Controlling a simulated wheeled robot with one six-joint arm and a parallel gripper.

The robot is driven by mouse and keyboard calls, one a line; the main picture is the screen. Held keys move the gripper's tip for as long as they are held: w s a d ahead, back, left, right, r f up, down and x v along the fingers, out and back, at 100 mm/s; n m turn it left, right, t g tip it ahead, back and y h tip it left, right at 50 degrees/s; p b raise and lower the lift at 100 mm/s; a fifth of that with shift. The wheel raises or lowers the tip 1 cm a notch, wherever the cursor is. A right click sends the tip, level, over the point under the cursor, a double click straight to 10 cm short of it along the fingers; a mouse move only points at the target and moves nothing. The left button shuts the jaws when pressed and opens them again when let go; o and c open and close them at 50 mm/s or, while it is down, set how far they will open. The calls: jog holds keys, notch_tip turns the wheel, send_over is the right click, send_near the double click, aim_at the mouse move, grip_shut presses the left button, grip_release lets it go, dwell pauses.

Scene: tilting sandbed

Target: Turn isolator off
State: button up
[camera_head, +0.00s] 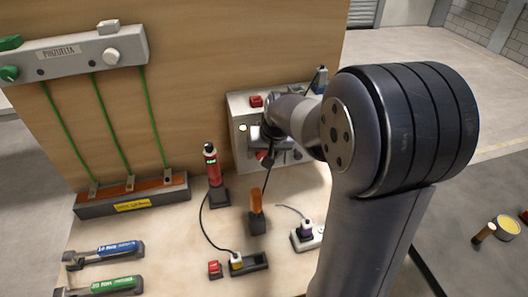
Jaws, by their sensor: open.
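A grey control box (238,112) is fixed low on the upright wooden panel. A red button (256,101) is at its upper left and a small yellowish light sits below that. A small red and black part (264,157), perhaps the isolator's knob, shows low on the box front; which way it is turned I cannot tell. My gripper (266,142) is at the box front, close to this part, and is open. Whether it touches is unclear. My arm hides much of the box's middle and right side.
A red device (211,166) stands left of the box. An orange-handled tool (257,210) stands in a black holder in front. A grey unit (75,55) with green cables is at the upper left.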

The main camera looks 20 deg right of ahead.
jog(key=shift+w+f, duration=0.15)
jog(key=shift+f, duration=0.3)
jog(key=c, duration=1)
jog(key=shift+a, duration=0.1)
